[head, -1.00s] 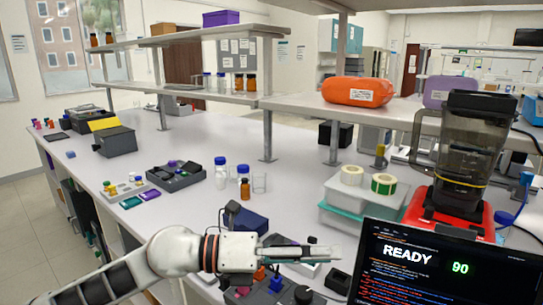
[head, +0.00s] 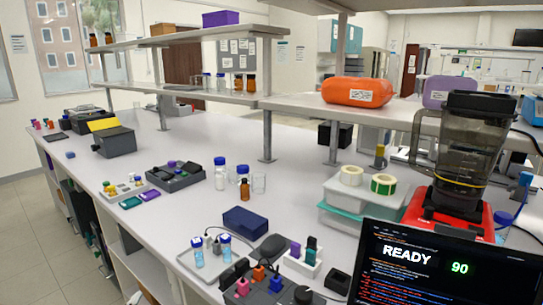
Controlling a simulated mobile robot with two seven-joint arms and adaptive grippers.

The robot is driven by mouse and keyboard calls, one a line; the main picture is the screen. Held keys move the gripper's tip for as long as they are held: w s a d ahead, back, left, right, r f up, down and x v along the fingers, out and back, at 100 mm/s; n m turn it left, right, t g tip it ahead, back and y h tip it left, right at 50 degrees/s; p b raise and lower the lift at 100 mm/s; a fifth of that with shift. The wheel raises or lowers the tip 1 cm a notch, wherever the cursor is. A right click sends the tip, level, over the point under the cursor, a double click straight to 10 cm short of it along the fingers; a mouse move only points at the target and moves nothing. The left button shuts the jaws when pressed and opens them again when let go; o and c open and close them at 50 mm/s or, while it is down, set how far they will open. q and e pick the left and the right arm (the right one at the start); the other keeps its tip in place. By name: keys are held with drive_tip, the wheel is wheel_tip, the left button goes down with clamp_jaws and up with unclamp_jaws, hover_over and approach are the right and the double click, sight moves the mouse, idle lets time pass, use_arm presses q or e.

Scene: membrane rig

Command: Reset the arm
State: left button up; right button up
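Neither of my arms nor grippers shows in the head view now. At the bench's front, a dark panel (head: 270,293) carries pink, orange and blue plugs or knobs, and part of it is cut off by the bottom edge. Two small blue-capped vials (head: 212,252) stand upright on a light tray (head: 186,262) to its left. A white holder (head: 301,262) with a purple and a dark green piece in it is behind the panel. A dark blue box (head: 245,221) lies farther back.
Bottles (head: 220,172) stand mid-bench. An upright (head: 267,135) carries the shelf. Bench room is free at the middle left.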

use_arm(q)
drive_tip(key=s+a+f+n+g+y, duration=0.1)
drive_tip(key=s+a+f+g, duration=0.3)
drive_tip(key=s+f, duration=0.35)
drive_tip(key=s+a+f+n+g+y, duration=0.1)
drive_tip(key=s+a+f+g, duration=0.4)
drive_tip(key=s, duration=0.4)
drive_tip(key=w+d+f+n+t+h, duration=0.1)
drive_tip(key=d+f+t+h, duration=0.4)
drive_tip(key=d+f, duration=0.9)
drive_tip(key=d+n+h, duration=0.1)
drive_tip(key=d+h, duration=0.1)
drive_tip(key=d, duration=0.1)
drive_tip(key=shift+w+f+n+h, duration=0.2)
drive_tip(key=shift+w+n+h, duration=0.1)
drive_tip(key=shift+w, duration=0.05)
